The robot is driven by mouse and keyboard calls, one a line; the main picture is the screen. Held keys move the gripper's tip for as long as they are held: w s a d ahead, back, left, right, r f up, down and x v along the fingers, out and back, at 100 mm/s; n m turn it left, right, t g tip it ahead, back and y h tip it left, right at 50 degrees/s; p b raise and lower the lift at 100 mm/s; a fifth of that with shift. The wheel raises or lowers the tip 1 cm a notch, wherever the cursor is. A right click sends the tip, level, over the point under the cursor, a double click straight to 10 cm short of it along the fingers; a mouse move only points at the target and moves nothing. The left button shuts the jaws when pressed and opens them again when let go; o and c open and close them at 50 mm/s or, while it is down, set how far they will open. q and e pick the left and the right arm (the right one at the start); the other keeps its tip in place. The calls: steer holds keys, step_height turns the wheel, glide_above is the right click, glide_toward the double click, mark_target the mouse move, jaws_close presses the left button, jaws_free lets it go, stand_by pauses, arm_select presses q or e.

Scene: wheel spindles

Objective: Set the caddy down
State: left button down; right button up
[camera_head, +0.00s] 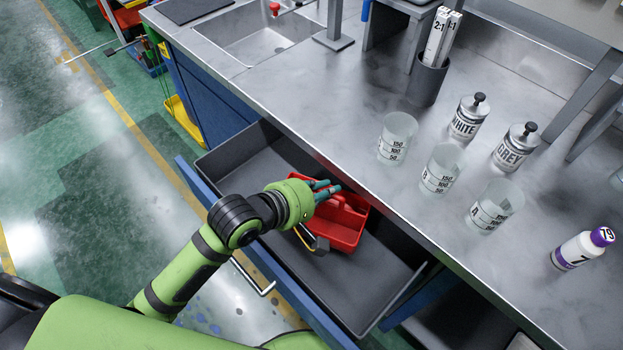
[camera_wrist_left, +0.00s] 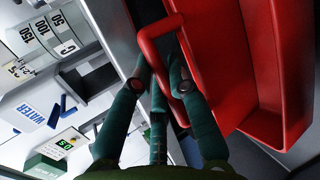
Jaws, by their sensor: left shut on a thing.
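The red caddy (camera_head: 338,228) is in the open drawer below the counter, in the head view. It fills the right side of the left wrist view (camera_wrist_left: 262,75), with its handle (camera_wrist_left: 172,28) arching across the fingers. My left gripper (camera_head: 326,190) is at the caddy's top and is shut on its handle; its teal fingers (camera_wrist_left: 160,95) show around the handle in the wrist view. The arm hides part of the caddy's left side. I cannot tell whether the caddy's base touches the drawer floor. My right gripper is not in view.
The open drawer (camera_head: 235,165) has bare floor on both sides of the caddy. The metal counter (camera_head: 330,110) edges it, with beakers (camera_head: 397,138), a white tin (camera_head: 468,117), a grey tin (camera_head: 516,148), a dark holder (camera_head: 428,82) and a purple-capped bottle (camera_head: 582,248) on top.

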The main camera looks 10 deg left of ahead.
arm_select(q)
steer(key=w+a+f, duration=0.2)
steer(key=w, duration=0.1)
steer(key=w+a+f, duration=0.1)
steer(key=w+a, duration=0.1)
steer(key=shift+f, duration=0.1)
steer(key=shift+w+a+f+b, duration=0.45)
steer(key=shift+w+a+f, duration=0.45)
steer(key=shift+w+f, duration=0.25)
steer(key=shift+f, duration=0.1)
steer(key=c, duration=1.2)
jaws_free()
